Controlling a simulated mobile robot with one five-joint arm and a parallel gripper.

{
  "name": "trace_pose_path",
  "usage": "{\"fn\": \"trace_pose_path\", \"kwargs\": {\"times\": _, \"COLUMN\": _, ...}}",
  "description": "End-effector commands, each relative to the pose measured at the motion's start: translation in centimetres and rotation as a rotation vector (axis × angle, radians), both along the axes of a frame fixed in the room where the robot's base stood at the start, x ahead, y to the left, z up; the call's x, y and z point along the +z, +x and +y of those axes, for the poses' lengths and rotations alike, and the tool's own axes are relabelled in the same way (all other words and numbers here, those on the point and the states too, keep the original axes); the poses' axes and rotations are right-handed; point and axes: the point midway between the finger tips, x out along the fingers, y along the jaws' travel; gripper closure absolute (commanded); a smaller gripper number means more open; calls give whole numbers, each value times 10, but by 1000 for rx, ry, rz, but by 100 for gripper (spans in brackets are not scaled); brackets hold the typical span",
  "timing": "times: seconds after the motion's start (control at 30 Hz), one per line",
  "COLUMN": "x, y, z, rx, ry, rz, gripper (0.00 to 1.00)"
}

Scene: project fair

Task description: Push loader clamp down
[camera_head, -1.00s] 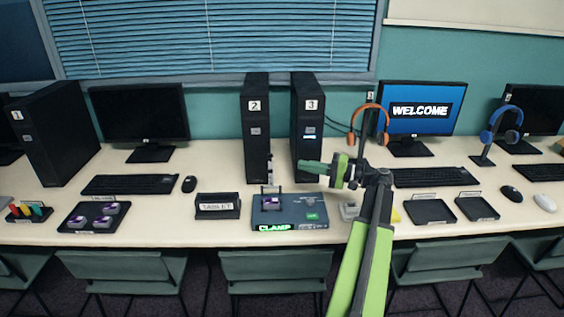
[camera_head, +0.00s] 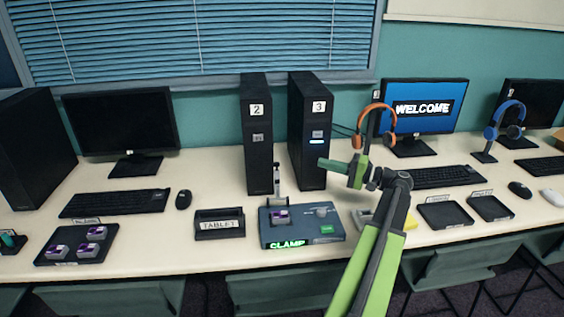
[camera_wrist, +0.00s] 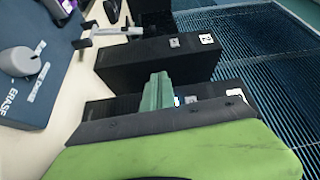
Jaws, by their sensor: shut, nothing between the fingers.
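The loader (camera_head: 303,237) is a blue-grey box on the desk with a lit green "CLAMP" sign on its front. A purple-and-grey chip block (camera_head: 279,217) sits on its top at the left. The clamp (camera_head: 277,180) stands upright at the loader's back, with a grey lever; it also shows in the wrist view (camera_wrist: 108,34). My gripper (camera_head: 324,163) is shut and empty, pointing left in front of tower 3, above and to the right of the loader, apart from the clamp. In the wrist view its closed fingers (camera_wrist: 157,92) point toward the towers.
Tower 2 (camera_head: 256,130) and tower 3 (camera_head: 310,125) stand close behind the loader. A tablet holder (camera_head: 219,225) is to its left, and a tray with several chip blocks (camera_head: 77,245) is farther left. An orange headset (camera_head: 376,125) on a stand is right of my gripper.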

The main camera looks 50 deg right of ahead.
Motion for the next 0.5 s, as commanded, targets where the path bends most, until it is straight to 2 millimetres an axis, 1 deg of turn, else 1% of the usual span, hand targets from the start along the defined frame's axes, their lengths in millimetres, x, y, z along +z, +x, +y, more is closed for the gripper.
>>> {"fn": "trace_pose_path", "kwargs": {"times": 0.17, "x": 0, "y": 10, "z": 7, "rx": 12, "ry": 0, "rz": 0, "gripper": 100}}
{"fn": "trace_pose_path", "kwargs": {"times": 0.27, "x": 1, "y": 23, "z": 13, "rx": 16, "ry": 0, "rz": 0, "gripper": 100}}
{"fn": "trace_pose_path", "kwargs": {"times": 0.5, "x": 4, "y": 74, "z": 33, "rx": 22, "ry": 0, "rz": 1, "gripper": 100}}
